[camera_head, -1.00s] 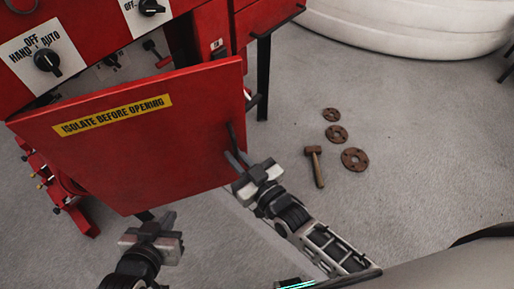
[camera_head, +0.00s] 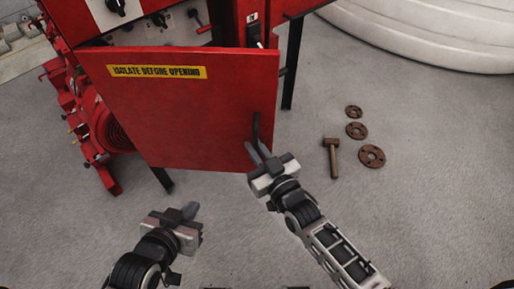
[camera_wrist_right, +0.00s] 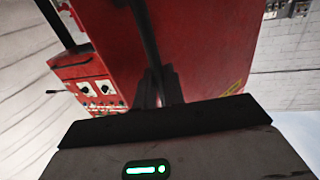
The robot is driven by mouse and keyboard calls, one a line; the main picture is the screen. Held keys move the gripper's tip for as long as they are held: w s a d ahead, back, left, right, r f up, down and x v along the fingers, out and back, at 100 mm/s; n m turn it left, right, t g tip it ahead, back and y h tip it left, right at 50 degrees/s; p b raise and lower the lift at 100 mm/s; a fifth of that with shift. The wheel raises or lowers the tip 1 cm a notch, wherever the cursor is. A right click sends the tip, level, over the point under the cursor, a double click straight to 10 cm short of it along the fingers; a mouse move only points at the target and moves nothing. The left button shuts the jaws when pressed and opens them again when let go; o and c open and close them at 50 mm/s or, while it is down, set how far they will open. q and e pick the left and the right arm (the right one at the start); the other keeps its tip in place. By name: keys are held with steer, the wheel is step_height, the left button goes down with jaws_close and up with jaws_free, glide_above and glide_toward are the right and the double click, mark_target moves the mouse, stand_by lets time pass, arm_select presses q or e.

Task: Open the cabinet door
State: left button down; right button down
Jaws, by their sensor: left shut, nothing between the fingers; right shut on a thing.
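The red cabinet door (camera_head: 190,110) with a yellow "ISOLATE BEFORE OPENING" label stands swung partly open in the head view, with a gap along its top edge. Its dark bar handle (camera_head: 256,128) is near the right edge of the door. My right gripper (camera_head: 260,153) is shut on the lower part of the handle. In the right wrist view the handle (camera_wrist_right: 145,35) runs down between the fingers (camera_wrist_right: 157,85), in front of the red door. My left gripper (camera_head: 188,213) is shut and empty, below the door and apart from it.
A hammer (camera_head: 331,157) and rusty flange discs (camera_head: 371,156) lie on the grey floor to the right. A large white rounded tank (camera_head: 420,35) is at the back right. Red pump machinery (camera_head: 100,120) stands left of the door. The floor in front is clear.

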steer(key=c, duration=1.6)
jaws_free()
steer(key=shift+a, duration=0.35)
steer(key=shift+s+d, duration=0.1)
steer(key=shift+d, duration=0.05)
steer(key=v, duration=1.5)
steer(key=shift+s+d, duration=0.2)
steer(key=shift+s, duration=0.15)
steer(key=shift+w, duration=0.1)
jaws_close()
steer(key=d+f+m+g+h, duration=0.3)
steer(key=d+g+h, duration=0.2)
steer(key=d, duration=0.1)
steer(key=shift+d+f+h, duration=0.3)
steer(key=shift+d+f, duration=0.05)
